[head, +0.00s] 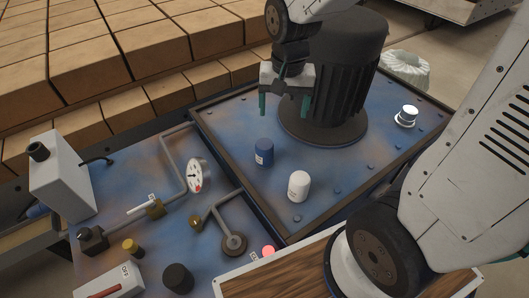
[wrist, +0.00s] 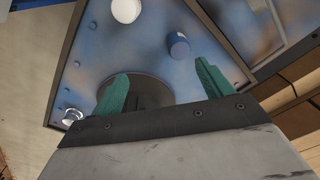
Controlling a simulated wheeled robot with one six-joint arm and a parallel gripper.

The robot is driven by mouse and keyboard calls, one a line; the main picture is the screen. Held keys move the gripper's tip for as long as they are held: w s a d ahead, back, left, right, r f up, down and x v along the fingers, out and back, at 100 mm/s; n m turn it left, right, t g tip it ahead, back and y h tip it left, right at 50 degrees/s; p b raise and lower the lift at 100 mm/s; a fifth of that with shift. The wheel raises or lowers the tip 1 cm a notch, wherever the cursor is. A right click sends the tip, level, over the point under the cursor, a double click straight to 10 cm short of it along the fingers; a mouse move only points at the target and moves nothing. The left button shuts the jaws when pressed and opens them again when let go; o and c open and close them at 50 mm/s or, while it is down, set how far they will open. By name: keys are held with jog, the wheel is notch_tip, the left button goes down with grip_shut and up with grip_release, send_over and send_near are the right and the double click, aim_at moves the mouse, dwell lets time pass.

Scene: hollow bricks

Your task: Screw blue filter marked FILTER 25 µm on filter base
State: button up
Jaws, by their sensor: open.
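The blue filter (head: 264,152) stands upright on the blue metal panel, with a small label on its side too small to read. It also shows in the wrist view (wrist: 178,46), between and beyond the fingertips. My gripper (head: 284,102) is open and empty, with green fingers pointing down above the panel, behind the blue filter and apart from it. Its fingers also show in the wrist view (wrist: 160,80). A round brown flange (head: 232,243) at a pipe's end lies front left of the filter; I cannot tell for sure that it is the filter base.
A white canister (head: 299,187) stands close to the blue filter. A large dark ribbed cylinder (head: 347,70) rises behind my gripper. A small shiny-topped part (head: 407,115) sits at the right. Pipes, a gauge (head: 195,176) and knobs crowd the left panel.

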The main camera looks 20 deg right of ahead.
aim_at(264, 154)
jog(key=w+f+m, duration=0.1)
jog(key=w+f, duration=0.1)
jog(key=f, duration=0.3)
jog(key=w+a+f+m, duration=0.1)
jog(key=w+f, duration=0.2)
jog(key=f, duration=0.2)
jog(key=w+f+m, duration=0.1)
jog(key=w+f, duration=0.1)
jog(key=f, duration=0.4)
jog(key=shift+w+a+m+g, duration=0.2)
jog(key=shift+a+m+g, duration=0.1)
jog(key=shift+a+m, duration=0.1)
notch_tip(264, 154, down, 9)
jog(key=shift+r, duration=0.15)
jog(key=shift+c, duration=0.3)
jog(key=c, duration=1.2)
jog(key=shift+r, duration=0.1)
